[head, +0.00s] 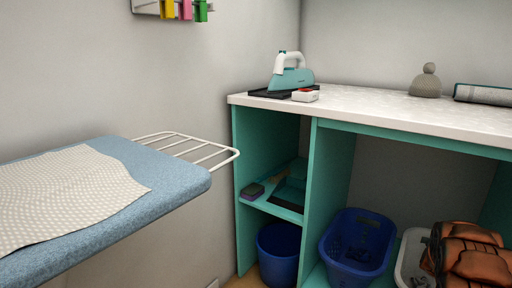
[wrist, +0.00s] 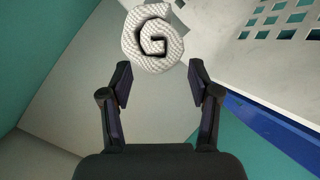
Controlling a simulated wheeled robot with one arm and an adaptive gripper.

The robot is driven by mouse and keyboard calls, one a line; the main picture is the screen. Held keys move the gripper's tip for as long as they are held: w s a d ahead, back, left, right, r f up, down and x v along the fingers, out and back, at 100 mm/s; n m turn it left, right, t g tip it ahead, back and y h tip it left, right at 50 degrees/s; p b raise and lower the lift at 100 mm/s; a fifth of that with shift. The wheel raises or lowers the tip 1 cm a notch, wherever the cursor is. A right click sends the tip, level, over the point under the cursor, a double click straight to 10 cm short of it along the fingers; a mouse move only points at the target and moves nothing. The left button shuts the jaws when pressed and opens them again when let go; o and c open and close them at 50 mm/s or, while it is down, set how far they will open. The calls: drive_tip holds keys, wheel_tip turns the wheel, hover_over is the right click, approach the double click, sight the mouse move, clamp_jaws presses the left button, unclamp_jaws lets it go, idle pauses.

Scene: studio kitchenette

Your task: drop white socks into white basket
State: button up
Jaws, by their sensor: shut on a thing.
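The white socks (wrist: 133,47), a rolled, knitted bundle, are between the fingertips of my gripper (wrist: 159,72), which is shut on them in the wrist view. The white basket (wrist: 255,62), with square holes in its wall, is at the upper right of that view, beside the socks. How high the socks are relative to its rim I cannot tell. In the head view the white basket (head: 404,258) shows partly at the lower right, under the counter. Neither my gripper nor the socks show in the head view.
A blue basket (head: 343,268) stands left of the white one, and an orange bundle (head: 475,262) is at its right. A teal divider (head: 325,180) and the white countertop (head: 400,110) bound the space. A blue bucket (head: 279,265) and ironing board (head: 150,210) are farther left.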

drive_tip(key=o, duration=1.2)
drive_tip(key=shift+c, duration=0.2)
drive_tip(key=shift+s+a+r, duration=0.4)
drive_tip(key=v, duration=1)
drive_tip(key=shift+s+a, duration=0.2)
drive_tip(key=shift+s, duration=0.05)
drive_tip(key=shift+r, duration=0.1)
